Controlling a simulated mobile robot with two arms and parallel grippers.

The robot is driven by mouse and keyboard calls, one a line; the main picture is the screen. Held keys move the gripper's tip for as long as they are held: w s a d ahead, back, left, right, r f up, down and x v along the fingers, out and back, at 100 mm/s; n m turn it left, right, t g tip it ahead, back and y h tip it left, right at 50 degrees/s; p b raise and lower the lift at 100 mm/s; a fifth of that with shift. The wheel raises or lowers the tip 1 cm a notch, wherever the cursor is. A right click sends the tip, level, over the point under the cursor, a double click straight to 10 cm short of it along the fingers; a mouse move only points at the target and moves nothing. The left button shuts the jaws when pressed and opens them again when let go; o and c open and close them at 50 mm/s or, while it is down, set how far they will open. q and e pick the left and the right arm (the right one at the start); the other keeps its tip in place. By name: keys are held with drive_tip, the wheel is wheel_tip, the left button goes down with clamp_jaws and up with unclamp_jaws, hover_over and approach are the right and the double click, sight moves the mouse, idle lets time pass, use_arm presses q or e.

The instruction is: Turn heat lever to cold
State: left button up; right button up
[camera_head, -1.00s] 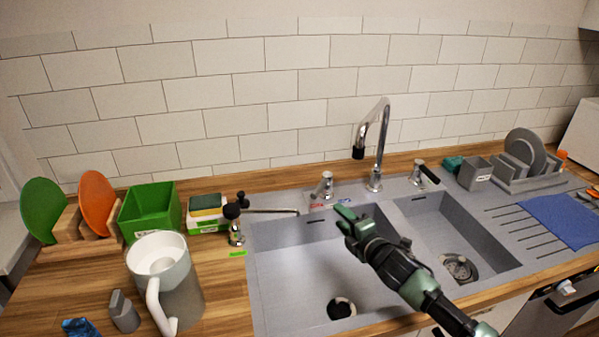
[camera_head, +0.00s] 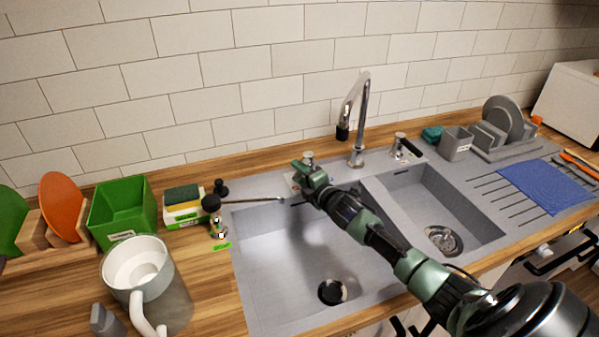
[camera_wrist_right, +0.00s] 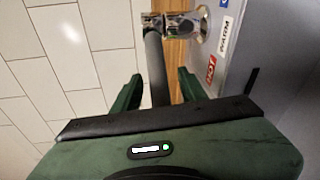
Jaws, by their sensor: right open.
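The heat lever's chrome base (camera_head: 308,158) stands at the back of the sink, left of the tap, mostly hidden behind my right gripper (camera_head: 303,174). In the right wrist view the lever's dark handle (camera_wrist_right: 155,65) runs down between the two green fingers of my right gripper (camera_wrist_right: 160,76). The gripper is open, with a gap showing on each side of the handle. A red HOT label (camera_wrist_right: 211,68) and a WARM label (camera_wrist_right: 225,30) are beside the chrome base. A blue label (camera_wrist_right: 223,3) is at the top edge. My left gripper is not in view.
The tall chrome tap (camera_head: 357,120) rises right of my gripper, with another lever (camera_head: 404,147) beyond it. A black-topped chrome dispenser (camera_head: 215,215) with a long spout stands left. A white jug (camera_head: 135,262) and green bin (camera_head: 122,212) are farther left. The tiled wall (camera_head: 290,60) is behind.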

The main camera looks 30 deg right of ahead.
clamp_jaws()
idle(1.5)
